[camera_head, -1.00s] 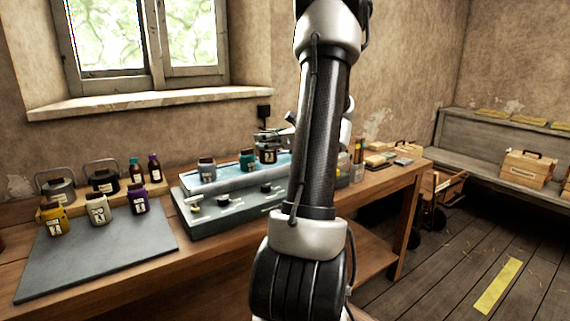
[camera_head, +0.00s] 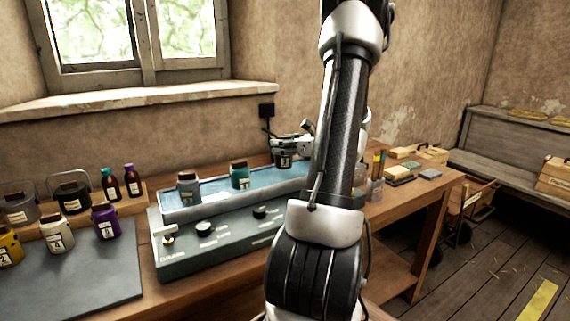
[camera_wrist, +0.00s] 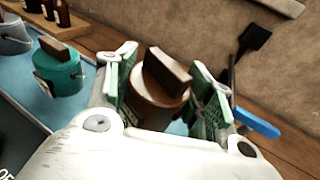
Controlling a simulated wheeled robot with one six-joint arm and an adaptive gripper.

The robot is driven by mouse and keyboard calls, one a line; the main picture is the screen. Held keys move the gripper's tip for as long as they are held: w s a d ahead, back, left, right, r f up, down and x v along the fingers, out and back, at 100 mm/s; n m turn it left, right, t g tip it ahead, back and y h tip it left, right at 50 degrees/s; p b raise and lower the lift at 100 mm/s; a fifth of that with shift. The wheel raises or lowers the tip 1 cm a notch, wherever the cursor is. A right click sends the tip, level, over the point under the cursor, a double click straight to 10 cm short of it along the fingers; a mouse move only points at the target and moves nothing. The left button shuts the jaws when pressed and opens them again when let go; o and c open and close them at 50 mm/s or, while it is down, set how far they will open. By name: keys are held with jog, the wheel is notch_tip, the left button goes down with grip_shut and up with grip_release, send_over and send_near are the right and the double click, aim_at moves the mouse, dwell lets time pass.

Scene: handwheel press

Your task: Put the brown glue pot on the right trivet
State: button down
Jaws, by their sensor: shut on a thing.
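The brown glue pot (camera_wrist: 158,100) with its brown lid grip is between the green-padded fingers of my gripper (camera_wrist: 165,95), which is shut on it. In the head view the pot (camera_head: 284,160) shows a white label and is at the far right part of a blue water tray (camera_head: 215,200). I cannot tell whether its base touches anything. My arm hides part of the tray's right end. A teal pot (camera_head: 239,174) and a grey pot (camera_head: 188,187) stand in the tray, left of it. I cannot make out a trivet.
A control panel (camera_head: 205,235) with knobs fronts the tray. Yellow, white (camera_head: 58,235) and purple (camera_head: 105,221) jars stand on a grey mat at left, with dark pots and small bottles behind. Boxes (camera_head: 400,171) and brushes sit at right. The wall is close behind.

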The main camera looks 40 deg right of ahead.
aim_at(291, 159)
jog(key=shift+f, duration=2.6)
jog(key=shift+f, duration=0.1)
jog(key=c, duration=0.6)
grip_release()
